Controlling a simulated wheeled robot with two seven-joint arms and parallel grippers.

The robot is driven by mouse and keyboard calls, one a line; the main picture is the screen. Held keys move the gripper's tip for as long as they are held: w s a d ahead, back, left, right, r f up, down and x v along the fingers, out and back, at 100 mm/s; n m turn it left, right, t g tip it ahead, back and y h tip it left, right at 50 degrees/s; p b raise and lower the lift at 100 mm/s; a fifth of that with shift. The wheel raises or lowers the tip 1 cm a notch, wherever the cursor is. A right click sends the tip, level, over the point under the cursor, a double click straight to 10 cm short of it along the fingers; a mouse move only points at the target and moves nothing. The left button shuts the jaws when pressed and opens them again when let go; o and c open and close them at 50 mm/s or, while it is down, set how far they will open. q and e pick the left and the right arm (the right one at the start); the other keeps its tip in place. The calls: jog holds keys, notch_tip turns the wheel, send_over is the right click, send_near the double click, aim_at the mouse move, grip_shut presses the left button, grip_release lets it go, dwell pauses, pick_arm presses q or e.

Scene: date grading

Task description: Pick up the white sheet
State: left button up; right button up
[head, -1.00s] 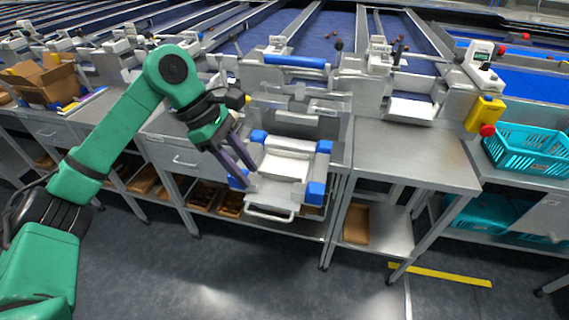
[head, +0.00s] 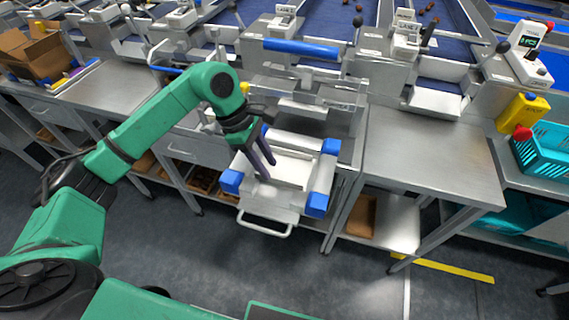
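The white sheet (head: 288,171) lies flat in a metal holder (head: 268,195) with blue corner blocks, at the middle of the bench front in the head view. My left gripper (head: 266,171) is over the left part of the holder, fingers pointing down, close to the sheet's left edge. Its two dark fingers show a narrow gap between them, with nothing seen in it. I cannot tell whether the fingertips touch the sheet or the holder. My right gripper is not in view.
A bare steel table (head: 435,150) stands right of the holder. A teal crate (head: 545,155) and a yellow box with a red button (head: 522,115) are at the far right. A cardboard box (head: 38,55) is at the far left. Blue conveyor lanes run behind.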

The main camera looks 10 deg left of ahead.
aim_at(276, 175)
pick_arm(q)
jog(key=p+x, duration=0.1)
jog(key=x, duration=0.1)
jog(key=p+x, duration=0.1)
jog(key=x, duration=0.1)
jog(key=shift+w+d+f, duration=0.15)
jog(key=shift+w, duration=0.05)
jog(key=shift+d+f, duration=0.1)
jog(key=shift+f, duration=0.3)
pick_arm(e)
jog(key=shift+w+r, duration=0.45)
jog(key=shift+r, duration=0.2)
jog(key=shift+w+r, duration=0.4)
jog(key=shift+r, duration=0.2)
pick_arm(q)
grip_shut()
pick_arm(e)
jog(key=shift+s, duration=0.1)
